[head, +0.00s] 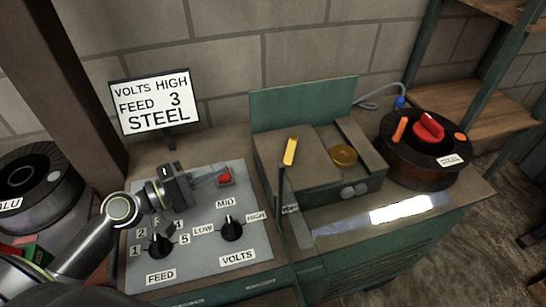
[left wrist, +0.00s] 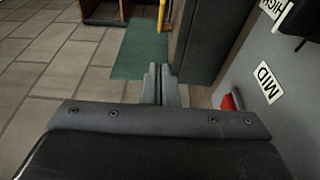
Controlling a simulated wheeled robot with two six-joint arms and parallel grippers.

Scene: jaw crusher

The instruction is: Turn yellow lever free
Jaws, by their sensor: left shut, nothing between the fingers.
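The yellow lever (head: 290,151) is a short yellow handle standing nearly upright at the top of a dark post, between the control panel and the machine box. In the left wrist view the yellow lever (left wrist: 162,15) shows at the top edge, beyond my fingertips. My left gripper (head: 208,174) is shut and empty over the grey control panel (head: 205,255). It is left of the lever and apart from it, close to a red switch (head: 225,177). The shut fingers (left wrist: 160,75) show in the wrist view. My right gripper is not in view.
The panel has a FEED knob (head: 159,243) and a VOLTS knob (head: 232,228). A sign (head: 154,101) reads VOLTS HIGH, FEED 3, STEEL. A STEEL spool (head: 425,165) stands at the right, another dark spool (head: 35,185) at the left. A green plate (head: 300,98) rises behind the box.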

